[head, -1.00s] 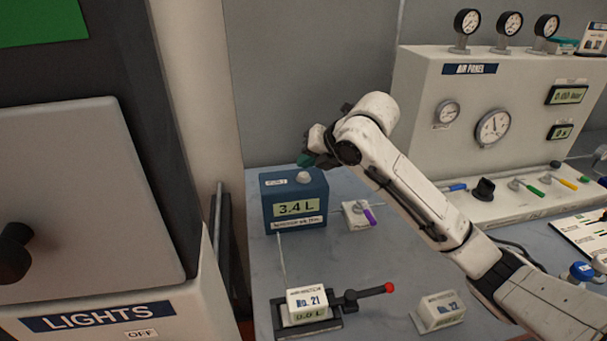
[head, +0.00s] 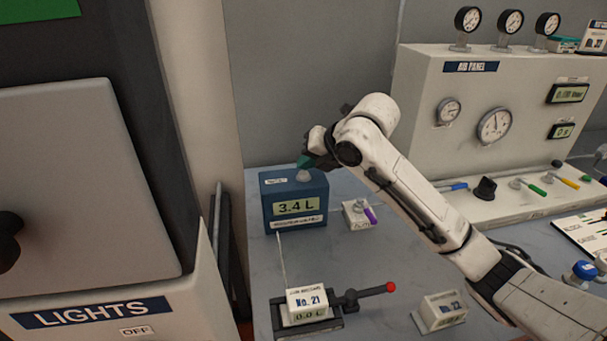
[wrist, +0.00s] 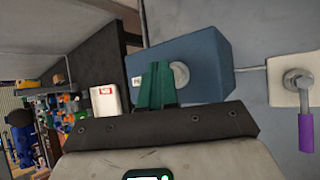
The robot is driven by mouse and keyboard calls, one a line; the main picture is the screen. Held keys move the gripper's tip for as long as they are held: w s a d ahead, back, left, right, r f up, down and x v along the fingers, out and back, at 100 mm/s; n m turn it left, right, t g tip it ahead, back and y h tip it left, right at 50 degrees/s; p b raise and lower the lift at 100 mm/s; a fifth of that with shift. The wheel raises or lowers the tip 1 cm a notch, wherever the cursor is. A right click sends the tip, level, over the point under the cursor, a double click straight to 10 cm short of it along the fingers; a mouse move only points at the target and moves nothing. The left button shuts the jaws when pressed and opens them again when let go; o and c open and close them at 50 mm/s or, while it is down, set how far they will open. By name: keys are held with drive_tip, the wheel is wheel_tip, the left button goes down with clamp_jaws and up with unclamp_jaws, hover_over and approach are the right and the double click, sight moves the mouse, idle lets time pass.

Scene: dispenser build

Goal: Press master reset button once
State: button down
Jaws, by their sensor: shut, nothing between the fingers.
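A blue box (head: 267,212) with a 3.4 L display stands on the grey bench. A pale round button (head: 304,178) sits on its top; I cannot read the small label beside it. My gripper (head: 304,162), with green fingertips, is shut and empty just above the button, at its rear side in the head view. In the wrist view, the shut green fingers (wrist: 157,88) point over the blue box (wrist: 207,62), beside the pale button (wrist: 180,74). I cannot tell whether the fingertips touch it.
A small white base with a purple-handled valve (head: 368,214) stands right of the box. A No. 21 unit (head: 307,304) with a red-knobbed lever and a No. 22 unit (head: 442,310) are nearer. The air panel (head: 430,75) is at right, the lights cabinet (head: 180,318) at left.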

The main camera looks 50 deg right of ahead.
sight(307, 174)
drive_tip(key=shift+f+b, duration=0.45)
drive_tip(key=shift+b, duration=0.05)
idle(0.6)
idle(0.3)
drive_tip(key=shift+r+p, duration=0.45)
drive_tip(key=shift+r, duration=0.4)
drive_tip(key=shift+r, duration=0.15)
drive_tip(key=shift+r+p, duration=1.5)
drive_tip(key=shift+r, duration=0.85)
drive_tip(key=shift+r, duration=0.1)
